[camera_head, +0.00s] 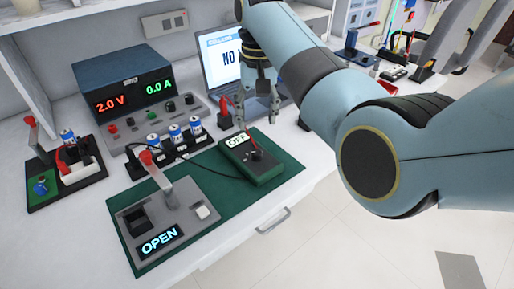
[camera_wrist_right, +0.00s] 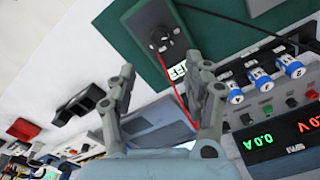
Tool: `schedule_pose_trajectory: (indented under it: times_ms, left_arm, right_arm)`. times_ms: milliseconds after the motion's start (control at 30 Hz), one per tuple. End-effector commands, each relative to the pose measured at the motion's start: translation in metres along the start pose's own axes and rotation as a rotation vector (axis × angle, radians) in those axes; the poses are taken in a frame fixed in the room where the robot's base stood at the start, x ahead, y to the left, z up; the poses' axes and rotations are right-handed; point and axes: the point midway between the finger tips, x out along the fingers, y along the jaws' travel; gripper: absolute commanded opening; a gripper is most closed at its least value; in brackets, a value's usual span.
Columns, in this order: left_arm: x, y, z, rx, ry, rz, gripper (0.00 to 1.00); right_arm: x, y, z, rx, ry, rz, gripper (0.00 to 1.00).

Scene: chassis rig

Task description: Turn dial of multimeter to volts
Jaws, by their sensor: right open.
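The multimeter (camera_head: 262,173) is a dark green box on a green mat (camera_head: 205,190), and its display (camera_head: 237,141) reads OFF. Its dial (camera_head: 257,156) is a small dark knob with a red mark. The multimeter (camera_wrist_right: 143,22) and dial (camera_wrist_right: 160,38) also show at the top of the right wrist view. My right gripper (camera_head: 256,115) is open and empty, pointing down behind the multimeter and apart from it. Its spread fingers (camera_wrist_right: 167,78) show in the wrist view, with the dial beyond the tips. My left gripper is not in view.
A switch box (camera_head: 183,229) reading OPEN stands on the mat. A power supply (camera_head: 130,90) reads 2.0 V and 0.0 A. Battery cells (camera_head: 175,133) stand left of the multimeter. A laptop (camera_head: 222,50) is behind my gripper. A red lead (camera_wrist_right: 181,92) passes between the fingers in the wrist view.

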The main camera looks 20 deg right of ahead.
Motion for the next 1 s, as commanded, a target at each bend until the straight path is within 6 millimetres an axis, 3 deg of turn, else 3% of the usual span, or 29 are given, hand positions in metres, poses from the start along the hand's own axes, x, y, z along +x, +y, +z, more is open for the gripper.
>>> schedule_pose_trajectory:
  times_ms: [500,700,933,1000]
  left_arm:
    - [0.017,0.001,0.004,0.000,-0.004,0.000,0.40]
    - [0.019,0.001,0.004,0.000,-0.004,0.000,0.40]
    - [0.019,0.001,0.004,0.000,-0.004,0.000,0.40]
    - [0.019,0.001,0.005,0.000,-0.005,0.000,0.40]
  right_arm:
    - [0.092,0.001,0.001,0.000,-0.001,0.001,0.51]
    - [0.104,0.001,0.000,0.001,0.001,0.000,0.51]
    - [0.104,0.001,0.000,0.000,0.002,0.000,0.51]
    - [0.104,0.001,0.000,0.000,0.002,0.000,0.45]
